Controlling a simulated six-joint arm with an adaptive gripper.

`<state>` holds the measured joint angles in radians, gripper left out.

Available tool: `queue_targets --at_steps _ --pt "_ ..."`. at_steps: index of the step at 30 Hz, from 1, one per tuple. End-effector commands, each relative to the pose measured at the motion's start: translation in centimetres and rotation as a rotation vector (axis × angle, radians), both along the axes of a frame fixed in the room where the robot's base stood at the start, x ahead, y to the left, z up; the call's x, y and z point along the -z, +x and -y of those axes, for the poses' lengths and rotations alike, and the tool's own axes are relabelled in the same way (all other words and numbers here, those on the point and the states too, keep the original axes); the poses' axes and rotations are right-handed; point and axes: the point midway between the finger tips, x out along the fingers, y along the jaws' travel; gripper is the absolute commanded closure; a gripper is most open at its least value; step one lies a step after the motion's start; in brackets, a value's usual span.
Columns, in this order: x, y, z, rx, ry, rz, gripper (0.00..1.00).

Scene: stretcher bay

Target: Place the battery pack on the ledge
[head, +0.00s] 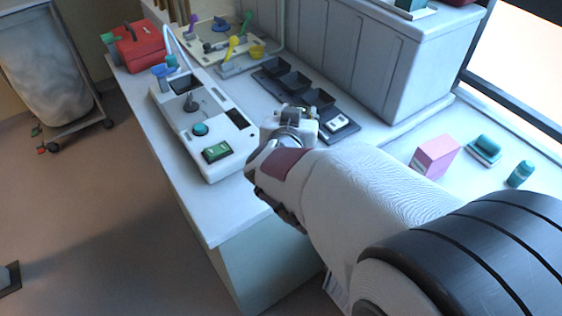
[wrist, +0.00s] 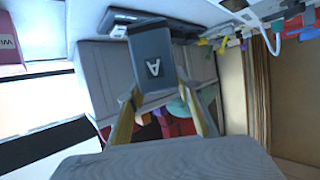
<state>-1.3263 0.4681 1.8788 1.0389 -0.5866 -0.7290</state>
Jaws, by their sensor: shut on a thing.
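The battery pack (wrist: 152,45) appears to be the dark grey block marked with a white letter A in the wrist view. My gripper (wrist: 161,97) is shut on it, with one finger at each side of its lower part. In the head view my gripper (head: 287,130) is over the white counter, beside the dark tray; the pack cannot be made out there. A pale shelf (head: 400,178) by the window, right of the grey cabinet, may be the ledge; I cannot tell for sure.
A grey cabinet (head: 375,65) rises at the back right. A pink box (head: 435,156) and teal items (head: 484,150) stand on the shelf.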

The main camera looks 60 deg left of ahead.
Motion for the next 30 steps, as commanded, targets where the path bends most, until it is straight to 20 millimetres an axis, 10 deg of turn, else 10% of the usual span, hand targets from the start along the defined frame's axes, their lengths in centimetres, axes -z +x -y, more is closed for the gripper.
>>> queue_targets --at_steps 15,30 --pt "5.5 0.0 0.0 0.001 0.001 0.002 1.00" --pt "6.2 0.0 0.0 0.001 0.001 0.000 1.00"
